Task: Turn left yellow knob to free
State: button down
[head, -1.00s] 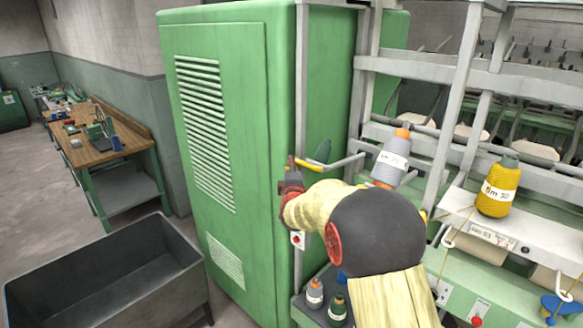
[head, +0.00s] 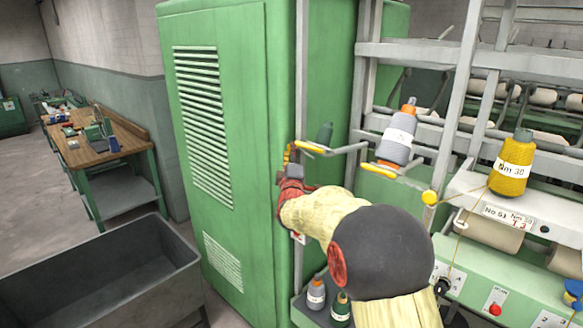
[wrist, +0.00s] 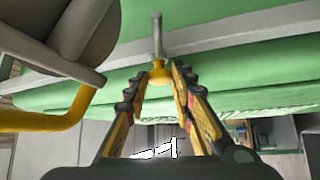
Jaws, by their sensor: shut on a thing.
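A yellow knob (wrist: 159,76) on a grey stem sits between my fingertips in the wrist view. My gripper (wrist: 160,70), with yellow and black fingers, is shut on it. In the head view my gripper (head: 291,154) is beside the right edge of the green cabinet; the held knob cannot be made out clearly there. Another round yellow knob (head: 430,197) stands to the right, left of the yellow spool, apart from my gripper.
A grey rod with a yellow end (head: 313,147) lies close right of my gripper. A grey spool (head: 397,137) and a yellow spool (head: 513,165) stand further right. The green cabinet (head: 240,250) is on the left, with a dark bin (head: 110,275) before it.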

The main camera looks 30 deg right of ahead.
jog(key=shift+w+a+f+m+g+h+b, duration=0.2)
jog(key=shift+m+g+h+b, duration=0.8)
jog(key=shift+m+h+b, duration=1.9)
jog(key=shift+w+f+m+g+h+b, duration=0.25)
jog(key=shift+m+g+h+b, duration=0.75)
jog(key=shift+m+h+b, duration=1.85)
jog(key=shift+w+a+f+m+g+h+b, duration=0.2)
jog(key=shift+m+g+h+b, duration=1.1)
jog(key=shift+m+b, duration=2.95)
jog(key=shift+d+m+h, duration=0.1)
jog(key=shift+m+h, duration=0.35)
jog(key=shift+m, duration=0.05)
jog(key=c, duration=1.8)
grip_release()
jog(key=o, duration=0.3)
jog(key=shift+r, duration=0.1)
